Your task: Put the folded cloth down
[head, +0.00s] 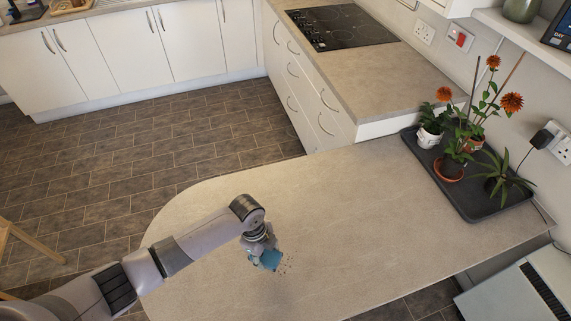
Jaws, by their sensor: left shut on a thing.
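A folded blue cloth (270,260) shows at the tip of my left gripper (262,250), over the rounded end of the beige counter (350,220). My left gripper points down and is shut on the cloth. Part of the cloth is hidden by the gripper. I cannot tell whether the cloth touches the counter. Small dark crumbs lie on the counter just right of the cloth. My right gripper is not in view.
A dark tray (488,206) with several potted plants stands at the counter's right side by the wall. A black hob (340,26) is set in the worktop behind. The counter between cloth and tray is clear. A wooden chair part (30,240) shows at left.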

